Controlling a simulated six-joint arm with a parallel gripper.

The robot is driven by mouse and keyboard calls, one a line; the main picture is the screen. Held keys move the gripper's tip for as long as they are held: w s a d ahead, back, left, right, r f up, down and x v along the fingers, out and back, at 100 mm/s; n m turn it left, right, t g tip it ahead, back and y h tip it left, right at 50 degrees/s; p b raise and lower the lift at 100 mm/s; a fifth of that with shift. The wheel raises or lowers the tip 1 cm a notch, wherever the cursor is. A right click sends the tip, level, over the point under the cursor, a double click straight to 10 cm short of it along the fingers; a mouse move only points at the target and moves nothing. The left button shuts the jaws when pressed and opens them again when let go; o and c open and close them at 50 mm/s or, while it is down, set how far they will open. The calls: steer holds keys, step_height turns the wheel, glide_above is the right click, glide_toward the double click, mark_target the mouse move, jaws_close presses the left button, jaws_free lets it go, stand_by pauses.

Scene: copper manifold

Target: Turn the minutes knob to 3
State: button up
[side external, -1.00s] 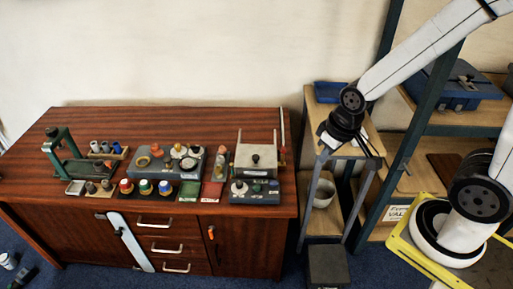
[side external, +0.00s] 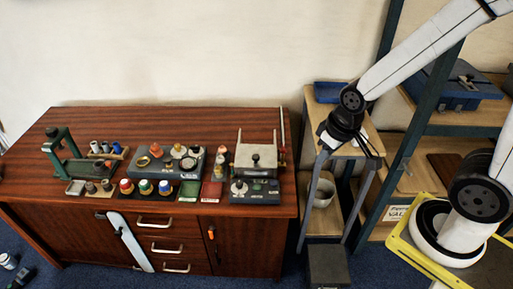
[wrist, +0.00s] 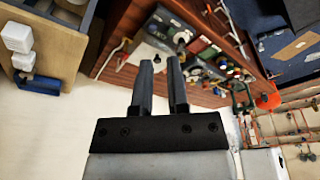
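No knob in view can be read as the minutes knob; labels are too small. A dark grey box (side external: 256,197) at the right front of the wooden bench carries a pale-topped knob (side external: 238,187) and small green and dark parts. A larger grey panel (side external: 168,162) behind and left of it carries several round knobs and rings. My gripper (wrist: 160,63) has its two dark fingers apart, with nothing between them. In the side external view it hangs right of the bench, well apart from the box, its fingertips hard to make out.
The wooden bench (side external: 75,125) holds a green press (side external: 60,150), several coloured-collar knobs (side external: 145,187) and a pale-topped frame (side external: 256,158). Right of it stand a small shelf (side external: 322,95) with a metal pot (side external: 322,192) and a blue-framed rack (side external: 415,125). The bench's back strip is clear.

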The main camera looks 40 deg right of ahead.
steer(key=o, duration=0.6)
steer(key=shift+w, duration=0.4)
steer(key=shift+c, duration=0.2)
steer(key=n+g, duration=0.3)
steer(key=n, duration=1.7)
glide_above(239, 182)
step_height(239, 182, down, 18)
steer(key=shift+s+d+r, duration=0.1)
steer(key=shift+s, duration=0.05)
steer(key=shift+f, duration=0.35)
steer(key=shift+f, duration=3.9)
